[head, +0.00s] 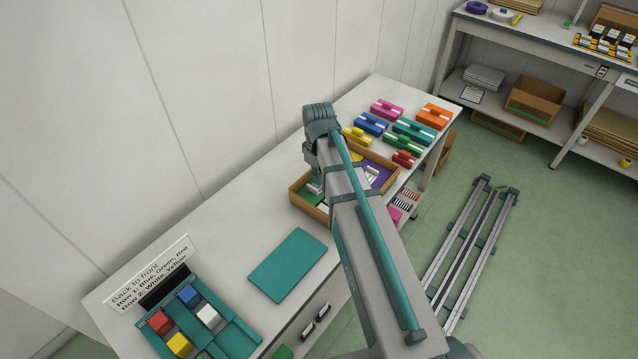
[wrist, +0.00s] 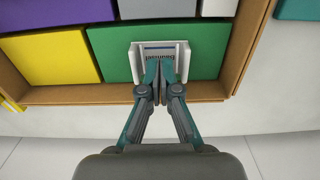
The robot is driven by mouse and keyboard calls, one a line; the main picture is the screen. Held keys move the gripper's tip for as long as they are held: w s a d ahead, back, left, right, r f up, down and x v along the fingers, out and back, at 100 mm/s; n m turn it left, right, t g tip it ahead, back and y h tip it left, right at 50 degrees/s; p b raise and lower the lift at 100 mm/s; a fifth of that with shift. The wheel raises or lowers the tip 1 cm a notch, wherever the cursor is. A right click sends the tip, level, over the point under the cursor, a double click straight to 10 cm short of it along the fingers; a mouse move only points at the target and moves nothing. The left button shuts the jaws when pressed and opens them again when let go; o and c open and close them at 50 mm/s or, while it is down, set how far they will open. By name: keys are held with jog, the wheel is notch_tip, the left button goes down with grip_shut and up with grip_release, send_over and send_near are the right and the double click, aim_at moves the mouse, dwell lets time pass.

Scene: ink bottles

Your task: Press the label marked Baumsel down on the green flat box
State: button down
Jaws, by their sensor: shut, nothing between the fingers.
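My gripper (wrist: 160,72) is shut and empty, with its fingertips over the lower middle of a white label (wrist: 181,52). The green box lies in an open brown carton (wrist: 70,96), against the near wall. In the head view my gripper (head: 316,187) is at the carton's left part, and my arm hides much of the carton (head: 308,209).
The carton also holds a purple box (wrist: 45,58), a yellow box (wrist: 13,65) and grey and white ones. Several coloured boxes (head: 385,109) stand behind it on the table. A teal mat (head: 288,264) and a teal tray with coloured blocks (head: 232,338) lie nearer, left.

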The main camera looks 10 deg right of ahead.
jog(key=shift+f+b, duration=0.4)
jog(key=shift+f, duration=0.5)
dwell(0.4)
jog(key=shift+r, duration=0.15)
dwell(0.5)
jog(key=shift+r+p, duration=2.65)
jog(key=shift+r, duration=0.75)
